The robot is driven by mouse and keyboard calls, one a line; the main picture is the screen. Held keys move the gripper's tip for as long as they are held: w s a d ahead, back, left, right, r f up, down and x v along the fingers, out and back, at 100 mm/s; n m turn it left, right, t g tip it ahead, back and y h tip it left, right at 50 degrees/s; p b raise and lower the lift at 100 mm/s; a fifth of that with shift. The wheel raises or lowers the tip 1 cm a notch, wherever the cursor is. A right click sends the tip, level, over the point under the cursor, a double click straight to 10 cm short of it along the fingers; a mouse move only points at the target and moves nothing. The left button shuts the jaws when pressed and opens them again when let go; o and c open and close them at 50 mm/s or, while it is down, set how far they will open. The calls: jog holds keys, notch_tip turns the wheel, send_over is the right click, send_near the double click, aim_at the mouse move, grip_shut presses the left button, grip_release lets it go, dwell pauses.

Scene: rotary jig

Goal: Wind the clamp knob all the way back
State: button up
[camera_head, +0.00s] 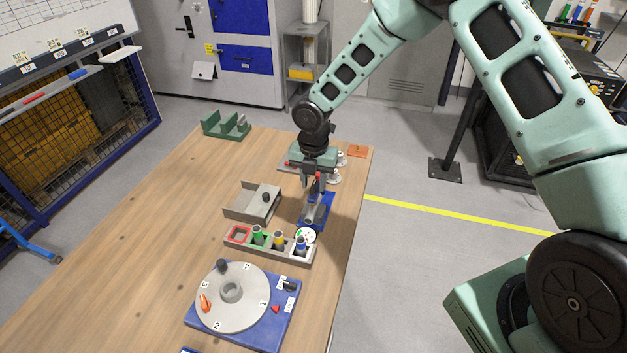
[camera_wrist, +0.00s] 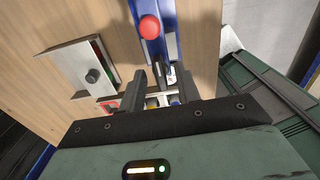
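My gripper (camera_head: 317,178) points down over a blue fixture (camera_head: 316,213) near the right side of the wooden table. In the wrist view my gripper (camera_wrist: 161,75) has its two dark fingers apart, with nothing seen held between them. A red ball knob (camera_wrist: 149,27) stands on the blue fixture, beyond the fingertips. The rotary jig has a grey disc (camera_head: 238,312) on a blue base (camera_head: 265,331). A black knob (camera_head: 221,266) and an orange piece (camera_head: 205,303) are on the disc; a dark knob (camera_head: 289,286) is at the base's right corner. I cannot tell which is the clamp knob.
A grey bracket (camera_head: 245,207) with a black knob stands left of the fixture. A tray (camera_head: 270,250) with coloured compartments and several pegs lies between fixture and jig. A green block (camera_head: 226,127) is at the far left corner. The table's left side is clear.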

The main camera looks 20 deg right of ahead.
aim_at(313, 185)
notch_tip(313, 185, up, 18)
jog(key=b, duration=0.3)
jog(key=shift+f+b, duration=0.25)
jog(key=shift+b, duration=0.1)
jog(key=shift+s, duration=0.1)
jog(key=s+a+f+m+b, duration=0.1)
jog(key=s+a+m+b, duration=0.1)
jog(key=s+m, duration=0.8)
jog(key=s+a+f+m+b, duration=0.2)
jog(key=s+m, duration=0.9)
jog(key=s, duration=1.2)
jog(key=shift+s+a+y, duration=0.15)
jog(key=shift+a+y, duration=0.15)
jog(key=shift+a, duration=0.9)
jog(key=shift+f, duration=0.1)
